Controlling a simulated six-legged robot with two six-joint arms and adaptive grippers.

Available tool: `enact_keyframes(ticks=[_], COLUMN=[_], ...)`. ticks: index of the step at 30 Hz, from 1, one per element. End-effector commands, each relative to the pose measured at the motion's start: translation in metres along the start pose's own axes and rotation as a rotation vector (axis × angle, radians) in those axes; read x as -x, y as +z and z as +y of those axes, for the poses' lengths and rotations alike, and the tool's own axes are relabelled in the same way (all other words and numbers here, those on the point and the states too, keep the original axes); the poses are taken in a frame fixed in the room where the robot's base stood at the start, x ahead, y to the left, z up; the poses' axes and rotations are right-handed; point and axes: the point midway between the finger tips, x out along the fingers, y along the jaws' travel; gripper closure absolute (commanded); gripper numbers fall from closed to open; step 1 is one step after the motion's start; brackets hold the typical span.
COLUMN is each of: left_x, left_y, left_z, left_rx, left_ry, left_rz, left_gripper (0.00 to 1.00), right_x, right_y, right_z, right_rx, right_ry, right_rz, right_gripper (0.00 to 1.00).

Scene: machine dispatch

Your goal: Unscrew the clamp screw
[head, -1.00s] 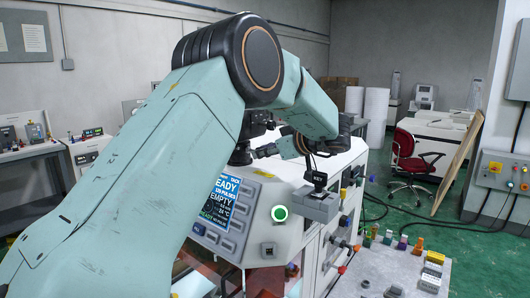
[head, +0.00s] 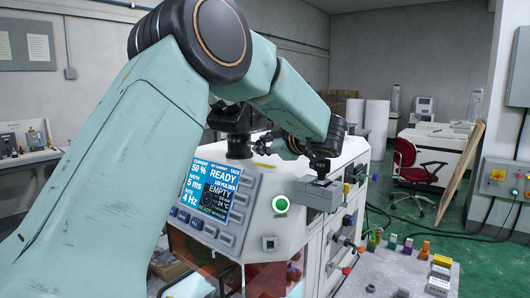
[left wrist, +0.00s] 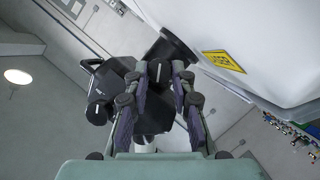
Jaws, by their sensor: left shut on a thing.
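The clamp screw cannot be made out clearly; it appears hidden in my left gripper's grip. My left gripper (head: 268,146) is shut, reaching left from the bent wrist to the black clamp head (head: 236,118) on a short post above the machine. In the left wrist view the two fingers (left wrist: 168,72) converge on a small dark part beside the black clamp body (left wrist: 150,112). The black post (left wrist: 173,46) shows behind the fingertips. My right gripper is in neither view.
The white machine (head: 300,235) has a lit display (head: 208,190) and a green-lit button (head: 280,205). A grey block (head: 317,194) sticks out at its right corner. A yellow warning label (left wrist: 223,60) is close to the gripper. A table (head: 385,268) with coloured parts stands at right.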

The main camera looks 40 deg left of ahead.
Motion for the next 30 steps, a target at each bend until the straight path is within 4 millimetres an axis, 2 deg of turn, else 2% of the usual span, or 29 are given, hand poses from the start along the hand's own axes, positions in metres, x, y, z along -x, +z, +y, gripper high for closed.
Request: enact_keyframes(ticks=[1, 5, 18, 19, 27, 30], left_x=[-0.0013, -0.0012, -0.0009, -0.0009, -0.0005, -0.0003], left_y=[0.0038, 0.0033, 0.0025, 0.0026, 0.0012, 0.0008], left_z=[-0.005, -0.0045, -0.0037, -0.0037, -0.0021, -0.0016], left_rx=[0.008, 0.03, 0.038, 0.038, 0.04, 0.04], left_ry=[-0.002, 0.008, 0.011, 0.011, 0.014, 0.015], left_rz=[-0.003, -0.002, -0.001, -0.001, 0.001, 0.001], left_gripper=[1.0, 1.0, 1.0, 0.74, 0.52, 0.52], right_x=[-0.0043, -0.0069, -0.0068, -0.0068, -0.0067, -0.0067], right_y=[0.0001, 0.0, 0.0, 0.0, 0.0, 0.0], right_z=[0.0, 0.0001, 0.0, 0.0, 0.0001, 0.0], right_rx=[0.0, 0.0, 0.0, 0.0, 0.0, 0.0], right_ry=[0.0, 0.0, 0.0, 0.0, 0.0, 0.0], right_rz=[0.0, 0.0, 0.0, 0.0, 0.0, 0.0], right_gripper=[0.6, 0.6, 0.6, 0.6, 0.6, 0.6])
